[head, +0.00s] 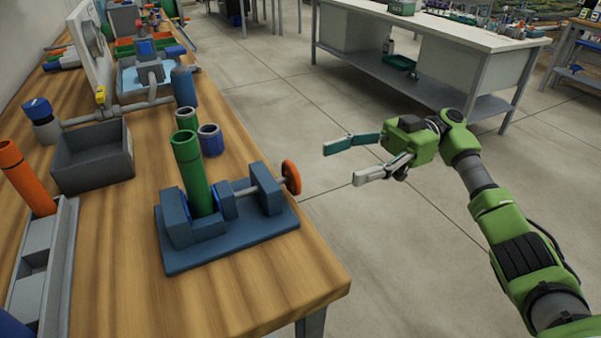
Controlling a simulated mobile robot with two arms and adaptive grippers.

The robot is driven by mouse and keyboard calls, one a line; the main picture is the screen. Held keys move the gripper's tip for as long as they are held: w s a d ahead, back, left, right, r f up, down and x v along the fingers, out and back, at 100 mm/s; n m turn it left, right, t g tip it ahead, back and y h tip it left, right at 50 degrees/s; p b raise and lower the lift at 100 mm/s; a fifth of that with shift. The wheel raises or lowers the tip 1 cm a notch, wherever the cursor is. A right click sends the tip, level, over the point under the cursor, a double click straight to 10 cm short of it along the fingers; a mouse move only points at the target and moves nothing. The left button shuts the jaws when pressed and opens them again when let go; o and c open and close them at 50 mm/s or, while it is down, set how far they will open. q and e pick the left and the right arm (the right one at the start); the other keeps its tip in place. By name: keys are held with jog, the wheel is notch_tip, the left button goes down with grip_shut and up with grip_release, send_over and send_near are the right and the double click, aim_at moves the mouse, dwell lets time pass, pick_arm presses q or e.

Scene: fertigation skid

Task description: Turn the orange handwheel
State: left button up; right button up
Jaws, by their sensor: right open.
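The orange handwheel (291,178) sits at the right end of a shaft on a blue-grey vise (232,243). The vise stands on the wooden bench near its right edge, and a green tube (192,172) stands upright between its jaws. My right gripper (353,162) is open and empty, to the right of the handwheel and apart from it, past the bench edge. Its fingers point left toward the wheel. My left gripper is not in view.
Open floor (270,110) lies right of the bench. A white-topped table (430,27) stands behind.

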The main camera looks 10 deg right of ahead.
aim_at(300, 176)
jog(key=p+x, duration=0.1)
jog(key=x, duration=0.9)
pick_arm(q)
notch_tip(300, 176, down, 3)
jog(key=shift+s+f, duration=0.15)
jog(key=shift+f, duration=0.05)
pick_arm(e)
jog(key=shift+f, duration=0.1)
jog(key=c, duration=1.1)
